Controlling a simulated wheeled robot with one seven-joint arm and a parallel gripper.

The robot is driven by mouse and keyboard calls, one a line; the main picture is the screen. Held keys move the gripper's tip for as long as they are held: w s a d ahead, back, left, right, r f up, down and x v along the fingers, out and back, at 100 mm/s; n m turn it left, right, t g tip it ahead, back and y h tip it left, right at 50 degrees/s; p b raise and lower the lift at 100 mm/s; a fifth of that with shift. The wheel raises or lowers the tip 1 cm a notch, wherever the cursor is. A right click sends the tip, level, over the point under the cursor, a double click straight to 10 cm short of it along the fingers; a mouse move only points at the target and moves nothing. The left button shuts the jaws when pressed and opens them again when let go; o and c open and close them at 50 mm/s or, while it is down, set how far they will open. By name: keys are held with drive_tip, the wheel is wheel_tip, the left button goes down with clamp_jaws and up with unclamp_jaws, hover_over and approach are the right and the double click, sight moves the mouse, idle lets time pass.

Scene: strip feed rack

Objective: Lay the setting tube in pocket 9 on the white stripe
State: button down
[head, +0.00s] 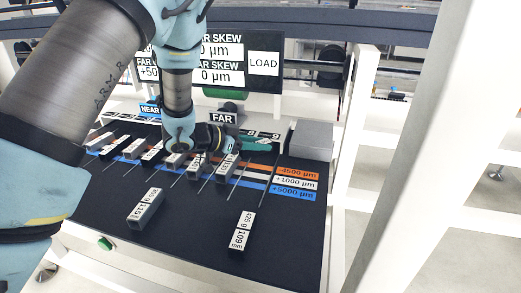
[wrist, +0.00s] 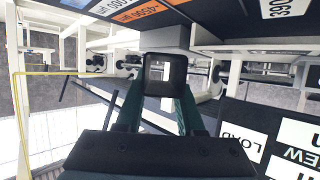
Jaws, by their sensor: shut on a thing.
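My gripper (head: 262,144), with green fingers, reaches over the back of the dark rack board (head: 190,225). In the wrist view my gripper (wrist: 164,95) is shut on a dark square hollow tube (wrist: 165,74), seen end-on between the fingers. The held tube is not clearly visible in the head view, and its label does not show. The white stripe (head: 296,182), tagged +1000 µm, runs between the orange stripe (head: 297,171) and the blue stripe (head: 293,193). The number 9 (head: 276,135) shows behind the fingers. The rightmost pocket space (head: 254,184) looks empty on the stripes.
Several labelled tubes (head: 228,168) lie between thin dividers to the left. Two loose tubes, one grey (head: 146,209) and one black (head: 241,232), lie on the front of the board. A grey block (head: 310,141) stands at back right. A screen (head: 222,62) reads LOAD.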

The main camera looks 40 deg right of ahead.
sight(259, 175)
drive_tip(key=shift+w+d+f, duration=0.1)
drive_tip(key=shift+d+f, duration=0.05)
drive_tip(key=shift+f, duration=0.3)
wheel_tip(259, 175, down, 6)
drive_tip(key=b, duration=0.5)
drive_tip(key=shift+f+b, duration=0.2)
drive_tip(key=shift+b, duration=0.15)
drive_tip(key=shift+f+b, duration=0.35)
drive_tip(key=shift+f, duration=0.15)
